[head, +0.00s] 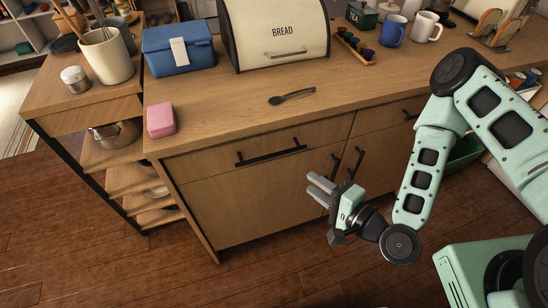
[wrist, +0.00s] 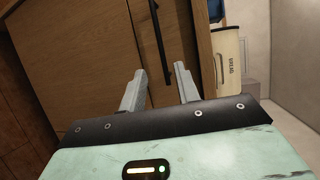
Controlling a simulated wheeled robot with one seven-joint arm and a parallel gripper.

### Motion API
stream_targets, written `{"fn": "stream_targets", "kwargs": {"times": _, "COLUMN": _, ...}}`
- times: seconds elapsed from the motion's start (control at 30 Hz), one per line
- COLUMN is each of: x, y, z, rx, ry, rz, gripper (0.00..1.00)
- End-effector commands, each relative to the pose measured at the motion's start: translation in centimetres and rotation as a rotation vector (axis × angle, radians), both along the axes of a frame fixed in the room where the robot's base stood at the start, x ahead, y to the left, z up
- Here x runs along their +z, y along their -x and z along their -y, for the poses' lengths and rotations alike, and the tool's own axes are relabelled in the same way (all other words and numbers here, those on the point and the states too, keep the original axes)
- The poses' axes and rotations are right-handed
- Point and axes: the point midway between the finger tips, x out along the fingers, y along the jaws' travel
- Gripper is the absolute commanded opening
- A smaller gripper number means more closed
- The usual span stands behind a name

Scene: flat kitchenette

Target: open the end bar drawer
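The end drawer (head: 240,166) is the wide wooden front at the left end of the counter, with a long black bar handle (head: 270,153). It looks shut, flush with the cabinet. My gripper (head: 311,184) is open and empty, below and right of the handle, in front of the cabinet door. In the wrist view, turned on its side, the bar handle (wrist: 158,40) runs down the picture toward the gap between my two grey fingers (wrist: 160,70). It appears beyond the fingertips; I see no contact.
Two upright door handles (head: 355,163) stand near my gripper. Another drawer handle (head: 412,115) is to the right. The counter (head: 220,110) holds a bread box (head: 275,35), a blue box (head: 178,48), a pink block (head: 161,119) and a dark spoon (head: 291,96). Floor before the drawer is clear.

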Motion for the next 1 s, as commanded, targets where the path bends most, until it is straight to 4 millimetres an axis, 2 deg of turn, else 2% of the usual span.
{"fn": "stream_targets", "kwargs": {"times": 0.03, "x": -0.7, "y": -0.6, "z": -0.5, "rx": 0.002, "ry": 0.0, "rz": 0.004, "gripper": 0.32}}
{"fn": "stream_targets", "kwargs": {"times": 0.2, "x": -1.4, "y": -3.0, "z": -2.4, "rx": 0.003, "ry": 0.001, "rz": 0.008, "gripper": 0.32}}
{"fn": "stream_targets", "kwargs": {"times": 0.37, "x": -1.1, "y": -5.5, "z": -4.5, "rx": 0.002, "ry": 0.001, "rz": 0.005, "gripper": 0.32}}
{"fn": "stream_targets", "kwargs": {"times": 0.7, "x": -2.4, "y": -10.4, "z": -8.5, "rx": 0.003, "ry": 0.003, "rz": 0.002, "gripper": 0.32}}
{"fn": "stream_targets", "kwargs": {"times": 1.0, "x": -2.9, "y": -12.1, "z": -9.9, "rx": 0.002, "ry": 0.002, "rz": 0.0, "gripper": 0.32}}
